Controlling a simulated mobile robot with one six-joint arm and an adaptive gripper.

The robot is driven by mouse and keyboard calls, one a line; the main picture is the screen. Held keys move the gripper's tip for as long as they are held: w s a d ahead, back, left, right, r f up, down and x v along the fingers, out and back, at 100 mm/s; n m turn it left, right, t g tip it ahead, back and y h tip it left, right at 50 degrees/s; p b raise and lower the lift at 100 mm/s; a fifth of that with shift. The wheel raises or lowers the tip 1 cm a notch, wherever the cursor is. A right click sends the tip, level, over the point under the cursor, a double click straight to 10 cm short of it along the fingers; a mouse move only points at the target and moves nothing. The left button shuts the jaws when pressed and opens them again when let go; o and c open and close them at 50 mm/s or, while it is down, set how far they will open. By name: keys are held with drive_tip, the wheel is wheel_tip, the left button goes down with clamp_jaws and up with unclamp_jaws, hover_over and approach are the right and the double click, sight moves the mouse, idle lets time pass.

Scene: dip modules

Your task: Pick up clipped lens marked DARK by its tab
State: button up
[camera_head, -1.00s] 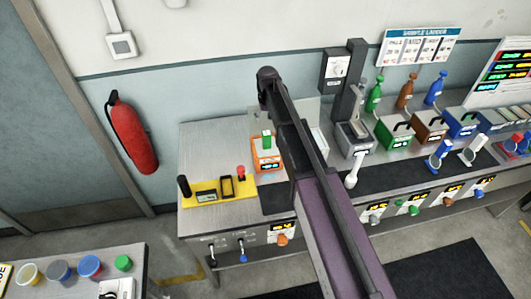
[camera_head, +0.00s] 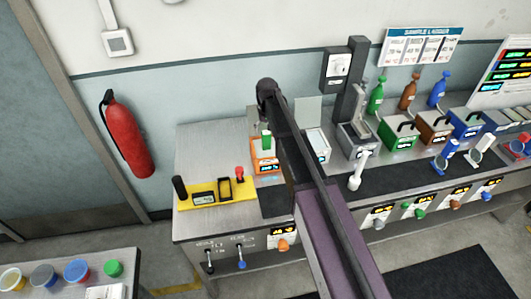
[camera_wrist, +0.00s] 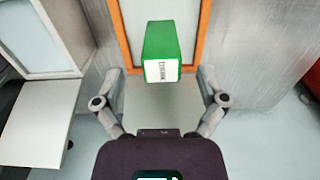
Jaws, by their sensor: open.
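In the wrist view a green tab (camera_wrist: 161,50) with a small white label stands ahead of my gripper (camera_wrist: 160,80). The label's dark lettering is too small to read surely. My gripper is open, with one finger to each side below the tab and nothing held between them. In the head view the green tab (camera_head: 266,141) shows on top of an orange box (camera_head: 265,160), just left of my arm. A lens under the tab cannot be made out. My gripper is hidden in the head view.
A yellow panel (camera_head: 215,196) with a red knob lies left of the orange box. A pale tray (camera_head: 318,146) and a grey dispenser (camera_head: 356,138) stand to the right. Green (camera_head: 397,133), brown and blue boxes stand further right. A fire extinguisher (camera_head: 126,138) hangs on the wall.

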sight(266, 139)
idle(0.3)
drive_tip(key=shift+a+f+b, duration=0.1)
drive_tip(key=shift+f+b, duration=2.5)
drive_tip(key=shift+f, duration=0.05)
clamp_jaws()
